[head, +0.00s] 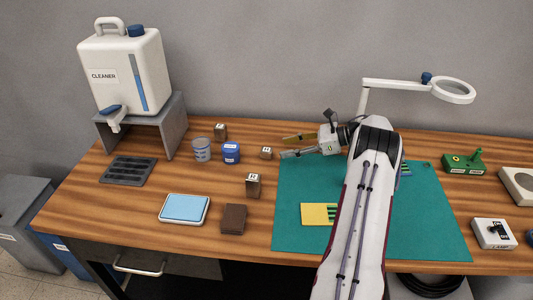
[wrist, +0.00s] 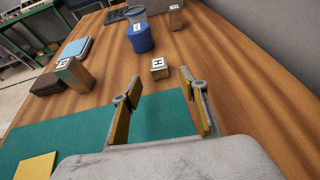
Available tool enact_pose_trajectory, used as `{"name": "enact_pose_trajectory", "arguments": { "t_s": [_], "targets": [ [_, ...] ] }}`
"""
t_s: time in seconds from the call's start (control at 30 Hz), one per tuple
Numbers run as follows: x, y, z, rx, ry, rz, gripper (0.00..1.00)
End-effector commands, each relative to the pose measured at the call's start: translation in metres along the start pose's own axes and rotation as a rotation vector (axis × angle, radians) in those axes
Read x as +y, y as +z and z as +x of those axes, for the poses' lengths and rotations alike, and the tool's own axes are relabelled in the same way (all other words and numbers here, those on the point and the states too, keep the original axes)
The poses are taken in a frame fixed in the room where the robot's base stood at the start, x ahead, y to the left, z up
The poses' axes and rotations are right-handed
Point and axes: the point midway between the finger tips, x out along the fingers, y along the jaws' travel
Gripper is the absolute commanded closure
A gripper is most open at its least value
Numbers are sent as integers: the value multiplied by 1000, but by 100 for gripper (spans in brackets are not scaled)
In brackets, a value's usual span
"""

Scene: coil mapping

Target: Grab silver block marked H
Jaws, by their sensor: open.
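A small, short block (head: 266,153) with a white label on top stands on the wooden table, just left of the green mat. In the wrist view, the label on this block (wrist: 159,70) reads as H, and its metallic sides look brownish. My gripper (head: 284,147) is open and empty, pointing left towards the block and a short way from it. In the wrist view the two fingers of my gripper (wrist: 160,78) are apart, with the block beyond the tips and between them. Nothing hides the block.
A taller labelled block (head: 253,186) stands nearer the front, and another labelled block (head: 220,132) stands behind. A blue jar (head: 231,153) and a clear cup (head: 202,150) stand left of the H block. The green mat (head: 290,215) lies under my arm.

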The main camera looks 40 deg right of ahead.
Motion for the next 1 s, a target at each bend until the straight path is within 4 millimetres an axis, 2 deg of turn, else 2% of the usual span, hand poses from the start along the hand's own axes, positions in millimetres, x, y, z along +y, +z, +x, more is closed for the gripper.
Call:
{"name": "enact_pose_trajectory", "arguments": {
  "t_s": [0.2, 0.67, 1.0],
  "targets": [
    [0, 0, 16, 0, 1, 0, 57],
    [0, 0, 21, 0, 1, 0, 57],
    [3, 2, 54, 0, 3, 1, 57]
  ]
}}
